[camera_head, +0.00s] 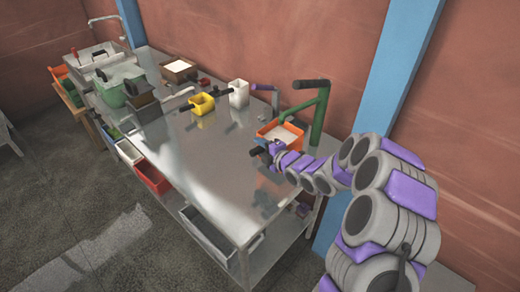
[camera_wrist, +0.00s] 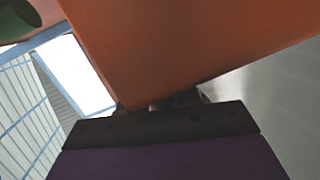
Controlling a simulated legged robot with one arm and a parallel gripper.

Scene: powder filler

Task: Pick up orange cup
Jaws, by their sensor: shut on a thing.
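The orange cup (camera_head: 266,136) is a box-shaped container at the right end of the metal table, with pale contents showing inside its rim. A short black handle (camera_head: 257,152) shows at its near side. My gripper (camera_head: 274,150) is at this near side, shut on the cup. In the wrist view the orange cup (camera_wrist: 190,40) fills the upper middle, right above the dark edge of my gripper (camera_wrist: 175,103). The fingertips are mostly hidden there. I cannot tell whether the cup touches the table.
A green stand (camera_head: 320,112) with a dark top handle rises just behind the cup. A yellow cup (camera_head: 202,104) and a white cup (camera_head: 239,92) stand farther left on the metal table (camera_head: 190,155). The table's middle and front are clear. A blue post (camera_head: 385,90) stands behind my arm.

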